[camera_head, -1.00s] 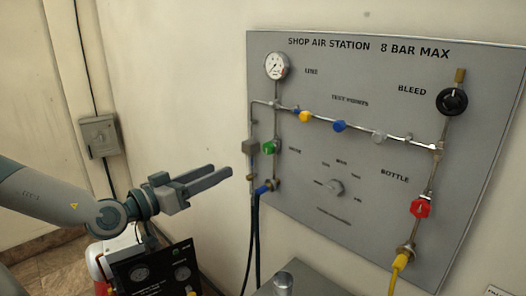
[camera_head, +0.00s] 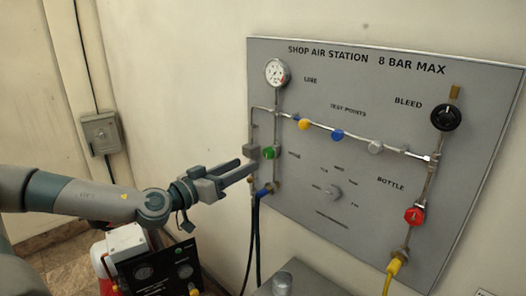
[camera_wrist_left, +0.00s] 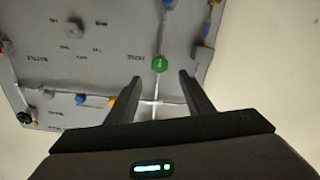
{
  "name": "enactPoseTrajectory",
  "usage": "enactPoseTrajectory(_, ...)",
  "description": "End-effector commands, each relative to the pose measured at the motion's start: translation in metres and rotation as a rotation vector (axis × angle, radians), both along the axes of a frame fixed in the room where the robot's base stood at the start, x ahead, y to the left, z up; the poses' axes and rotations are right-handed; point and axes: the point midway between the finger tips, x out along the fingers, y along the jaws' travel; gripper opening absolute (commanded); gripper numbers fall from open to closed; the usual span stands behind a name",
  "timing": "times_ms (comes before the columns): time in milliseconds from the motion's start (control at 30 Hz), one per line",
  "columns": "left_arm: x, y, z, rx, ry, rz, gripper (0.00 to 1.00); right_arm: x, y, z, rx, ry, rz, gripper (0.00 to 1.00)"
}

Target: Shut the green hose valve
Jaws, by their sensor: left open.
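The green hose valve (camera_head: 269,153) is a small green knob on the left side of the grey panel, beside the word HOSE. My left gripper (camera_head: 247,168) is open and empty. Its fingers point at the panel, just left of and slightly below the knob in the head view, and overlap the pipe there. In the left wrist view, the green knob (camera_wrist_left: 159,64) shows beyond the open fingertips (camera_wrist_left: 160,76), between their lines and apart from them. A pale mark shows on the knob's face. My right gripper is not in view.
The panel (camera_head: 330,240) also carries a gauge (camera_head: 277,72), yellow (camera_head: 304,124) and blue (camera_head: 338,135) test-point knobs, a black bleed knob (camera_head: 446,117) and a red bottle valve (camera_head: 414,215). A blue hose fitting (camera_head: 264,190) sits below the green knob. A black instrument box (camera_head: 160,268) stands below my arm.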

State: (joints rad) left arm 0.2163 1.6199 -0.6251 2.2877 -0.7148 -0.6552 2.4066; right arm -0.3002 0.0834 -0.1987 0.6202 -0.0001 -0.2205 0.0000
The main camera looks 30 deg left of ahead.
Motion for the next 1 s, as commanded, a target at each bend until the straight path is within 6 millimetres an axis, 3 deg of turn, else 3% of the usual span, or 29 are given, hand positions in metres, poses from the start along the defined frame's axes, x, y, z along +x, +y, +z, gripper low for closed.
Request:
enactPoseTrajectory(700,0.071,-0.011,0.004,-0.004,-0.001,0.001,0.47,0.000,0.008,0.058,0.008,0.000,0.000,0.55)
enactPoseTrajectory(1000,0.088,-0.015,0.001,-0.001,0.000,0.000,0.47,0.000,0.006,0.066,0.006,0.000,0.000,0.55)
